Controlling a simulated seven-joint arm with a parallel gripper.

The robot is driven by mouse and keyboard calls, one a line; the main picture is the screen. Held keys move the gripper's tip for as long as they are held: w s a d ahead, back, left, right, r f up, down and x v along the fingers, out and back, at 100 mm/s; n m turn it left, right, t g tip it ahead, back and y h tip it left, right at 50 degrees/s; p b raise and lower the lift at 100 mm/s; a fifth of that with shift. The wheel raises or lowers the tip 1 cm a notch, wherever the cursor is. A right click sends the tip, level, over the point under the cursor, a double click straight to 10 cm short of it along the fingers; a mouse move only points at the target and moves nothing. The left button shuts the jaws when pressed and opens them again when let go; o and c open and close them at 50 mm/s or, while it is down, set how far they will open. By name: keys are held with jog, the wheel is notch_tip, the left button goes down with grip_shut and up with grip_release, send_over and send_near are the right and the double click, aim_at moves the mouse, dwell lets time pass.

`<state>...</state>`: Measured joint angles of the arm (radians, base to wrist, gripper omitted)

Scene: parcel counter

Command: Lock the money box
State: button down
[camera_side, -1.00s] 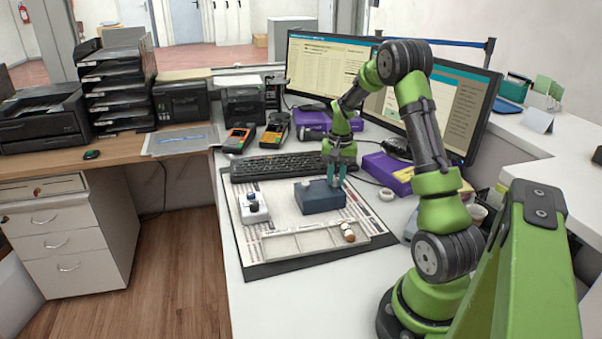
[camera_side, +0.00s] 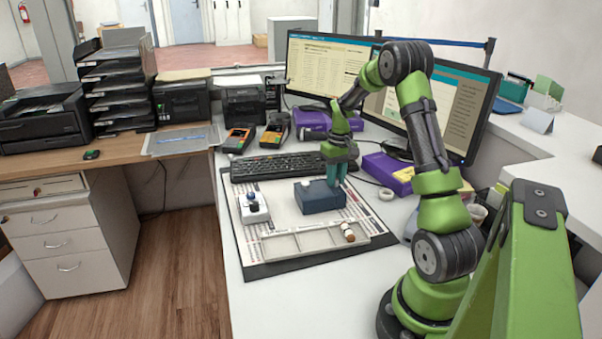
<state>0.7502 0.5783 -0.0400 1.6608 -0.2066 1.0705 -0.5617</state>
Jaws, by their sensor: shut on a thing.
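The money box (camera_side: 319,198) is a dark blue box lying on the paper-covered mat on the counter. My gripper (camera_side: 337,180) points down at the top of the box, toward its back right, with its teal fingers close together. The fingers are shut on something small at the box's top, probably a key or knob. It is hidden between the fingers, so I cannot tell its shape or how it is turned.
A shallow divided tray (camera_side: 305,241) with small brown-and-white pieces lies in front. A keyboard (camera_side: 279,166) is behind, and a tape roll (camera_side: 386,194) to the right.

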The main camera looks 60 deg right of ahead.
jog(key=shift+r, duration=0.1)
jog(key=c, duration=1)
grip_release()
jog(key=shift+o, duration=0.2)
notch_tip(320, 180, up, 17)
jog(key=shift+s+d, duration=0.2)
jog(key=shift+d, duration=0.1)
jog(key=s+a+t, duration=0.2)
jog(key=s+a, duration=0.1)
jog(key=a, duration=0.8)
jog(key=s+a+r+n+t+y, duration=0.1)
jog(key=s+a+t, duration=0.1)
jog(key=a, duration=1)
jog(key=s+a+n+t, duration=0.1)
jog(key=s+a+t, duration=0.2)
jog(key=a, duration=0.9)
jog(key=shift+s+r, duration=0.15)
jog(key=shift+s, duration=0.25)
